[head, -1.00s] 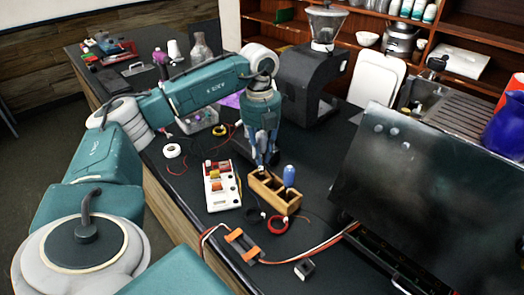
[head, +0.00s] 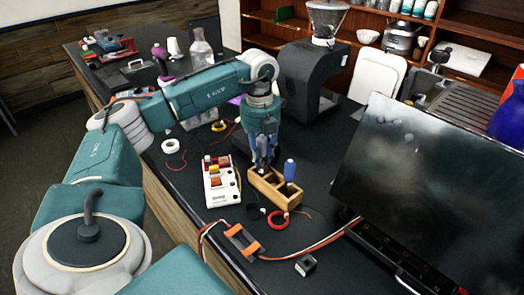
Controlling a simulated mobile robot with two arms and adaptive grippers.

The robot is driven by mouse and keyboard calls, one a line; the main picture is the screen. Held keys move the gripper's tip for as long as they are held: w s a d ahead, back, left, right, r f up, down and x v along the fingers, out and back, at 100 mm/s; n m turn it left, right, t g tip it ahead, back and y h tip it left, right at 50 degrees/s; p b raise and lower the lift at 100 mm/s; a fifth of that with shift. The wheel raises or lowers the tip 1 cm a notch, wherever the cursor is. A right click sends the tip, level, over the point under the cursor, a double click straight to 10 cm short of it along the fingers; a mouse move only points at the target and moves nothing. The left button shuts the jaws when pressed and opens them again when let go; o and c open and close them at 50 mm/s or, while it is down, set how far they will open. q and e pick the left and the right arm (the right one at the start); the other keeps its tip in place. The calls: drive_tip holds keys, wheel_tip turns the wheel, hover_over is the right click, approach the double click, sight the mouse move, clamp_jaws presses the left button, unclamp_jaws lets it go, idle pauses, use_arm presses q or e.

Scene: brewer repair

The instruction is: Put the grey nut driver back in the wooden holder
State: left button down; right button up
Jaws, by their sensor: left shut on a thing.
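The wooden holder (head: 279,199) is a small open box with compartments on the dark bench. A blue-handled tool (head: 290,170) stands upright in its right part. My left gripper (head: 262,163) points down over the left end of the holder, behind the blue handle. It is shut on a thin grey thing, most likely the grey nut driver, mostly hidden by the fingers. I cannot tell how far the driver's lower end is inside a compartment. My right gripper is not in view.
A white block with coloured parts (head: 219,184) lies left of the holder. A red tape ring (head: 278,221) and wires lie in front. A large dark panel (head: 405,185) stands to the right; a black grinder (head: 306,80) stands behind.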

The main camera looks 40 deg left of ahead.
sight(262, 135)
use_arm(q)
drive_tip(key=shift+f+b, duration=0.45)
drive_tip(key=shift+f, duration=0.35)
drive_tip(key=c, duration=1)
unclamp_jaws()
drive_tip(key=shift+c, duration=0.2)
drive_tip(key=shift+r+p, duration=2.9)
drive_tip(key=shift+r, duration=0.65)
